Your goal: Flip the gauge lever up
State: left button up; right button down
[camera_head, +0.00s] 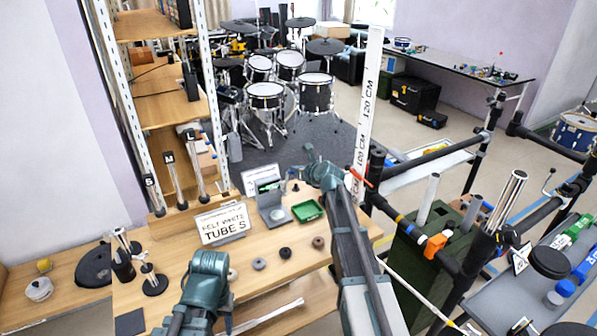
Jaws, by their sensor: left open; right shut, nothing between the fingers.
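A grey desktop device (272,208), with a small screen and a round pad, stands on the wooden table and may be the gauge; I cannot make out a lever on it. A tall white post (366,110) marked 100 CM and 120 CM stands behind the table, with a slanted red-orange bar (361,178) near its lower part. My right gripper (309,152) is shut and empty, raised over the back of the table between the device and the post. My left gripper (211,262) is low over the table's front; it is open, its fingers mostly hidden by the wrist.
A green tray (308,210) sits right of the device. Several small round pads (285,253) lie in front. A sign (222,224) reads FELT-WHITE TUBE S. Upright tubes marked S, M, L (169,180) stand left. A dark-barred rack (450,240) with a green bin crowds the right.

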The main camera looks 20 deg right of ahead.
jog(key=shift+w+a+r, duration=0.1)
jog(key=shift+w, duration=0.15)
dwell(0.4)
